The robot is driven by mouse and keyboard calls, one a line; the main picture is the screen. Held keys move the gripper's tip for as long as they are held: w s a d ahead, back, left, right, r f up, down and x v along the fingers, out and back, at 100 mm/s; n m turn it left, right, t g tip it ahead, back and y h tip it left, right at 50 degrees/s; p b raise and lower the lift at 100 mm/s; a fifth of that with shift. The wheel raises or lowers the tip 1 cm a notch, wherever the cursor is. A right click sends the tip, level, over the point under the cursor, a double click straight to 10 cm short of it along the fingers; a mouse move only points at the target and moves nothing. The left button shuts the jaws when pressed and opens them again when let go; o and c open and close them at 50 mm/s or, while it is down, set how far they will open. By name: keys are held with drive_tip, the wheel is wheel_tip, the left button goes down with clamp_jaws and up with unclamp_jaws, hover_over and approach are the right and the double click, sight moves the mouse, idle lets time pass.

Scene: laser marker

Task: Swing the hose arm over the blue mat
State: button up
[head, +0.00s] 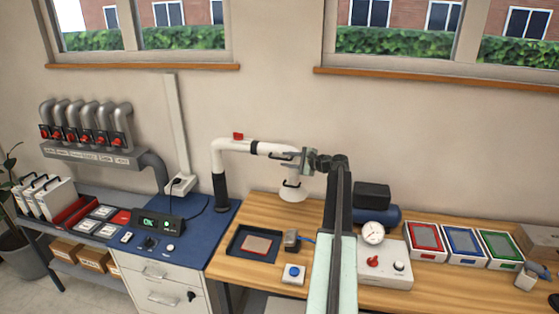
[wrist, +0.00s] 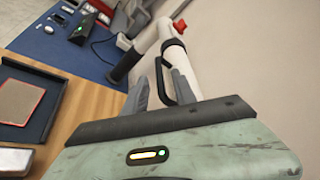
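The hose arm (head: 240,147) is a white pipe with black joints and a red tab. It rises from a black post, reaches right, and ends in a white hood (head: 292,194) over the wooden bench. In the wrist view the hose arm (wrist: 147,46) runs up from the blue mat's edge, and its black handle (wrist: 162,82) lies between my fingers. My gripper (head: 283,157) is at the hose arm's right end. In the wrist view my gripper (wrist: 162,90) looks open around the handle, with a gap beside the left finger. The blue mat (head: 205,232) covers the left bench, left of the hood.
On the mat stand a black control box (head: 158,226) and a white socket block (head: 180,186). A dark tray (head: 237,251) and a blue-button box (head: 293,275) lie on the wooden bench. A gauge box (head: 388,262) and coloured trays stand to the right.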

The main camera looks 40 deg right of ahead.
sight(282, 159)
drive_tip(key=x, duration=0.4)
drive_tip(key=shift+w+f+b, duration=0.15)
drive_tip(key=shift+w+b, duration=0.2)
drive_tip(key=shift+c, duration=0.3)
clamp_jaws()
idle(0.6)
